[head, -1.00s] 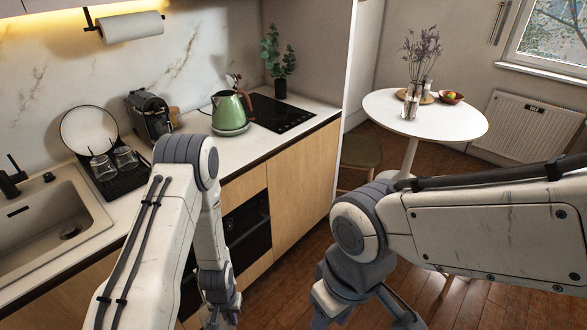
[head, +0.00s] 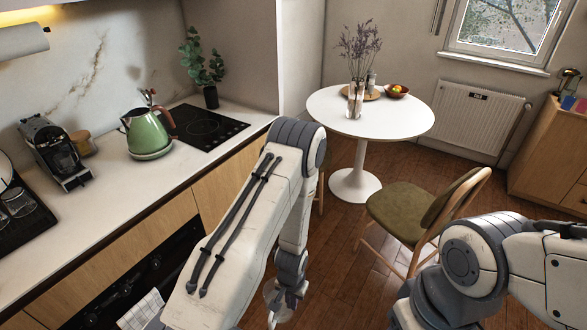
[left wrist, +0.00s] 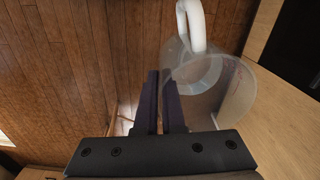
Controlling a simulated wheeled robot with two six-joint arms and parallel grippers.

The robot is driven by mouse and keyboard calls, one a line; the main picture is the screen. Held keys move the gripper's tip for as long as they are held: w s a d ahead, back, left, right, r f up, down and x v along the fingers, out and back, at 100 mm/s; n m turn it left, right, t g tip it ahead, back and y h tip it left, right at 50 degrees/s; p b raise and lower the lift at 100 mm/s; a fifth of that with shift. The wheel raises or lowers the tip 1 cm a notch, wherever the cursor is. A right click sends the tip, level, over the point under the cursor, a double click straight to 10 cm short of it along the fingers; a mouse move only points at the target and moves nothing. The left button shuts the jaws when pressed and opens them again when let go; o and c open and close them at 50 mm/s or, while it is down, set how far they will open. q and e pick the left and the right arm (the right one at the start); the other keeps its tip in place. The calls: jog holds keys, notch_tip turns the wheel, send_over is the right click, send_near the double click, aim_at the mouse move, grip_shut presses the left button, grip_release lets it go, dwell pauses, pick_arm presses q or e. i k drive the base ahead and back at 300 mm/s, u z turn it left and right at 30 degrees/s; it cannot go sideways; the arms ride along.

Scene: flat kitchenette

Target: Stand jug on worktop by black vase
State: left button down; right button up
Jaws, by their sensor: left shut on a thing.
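The jug (left wrist: 235,95) is clear with a white handle. In the left wrist view it sits at the right side of my fingers. My left gripper (left wrist: 160,100) is shut on it at its side, above the wooden floor. In the head view the left gripper (head: 284,303) hangs low in front of the cabinets, with a pale part of the jug (head: 270,292) beside it. A black vase (head: 211,97) with a green plant stands at the back of the worktop (head: 108,187). My right gripper is out of view.
A green kettle (head: 148,133) stands on the worktop left of the black hob (head: 203,126). A coffee machine (head: 54,152) is farther left. The hob lies in front of the vase. A round white table (head: 400,120) and a chair (head: 425,215) stand to the right.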

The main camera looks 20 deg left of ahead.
aim_at(248, 116)
jog(key=z, duration=0.45)
jog(key=i, duration=2.15)
jog(key=u, duration=1.4)
jog(key=i, duration=0.6)
jog(key=u, duration=0.6)
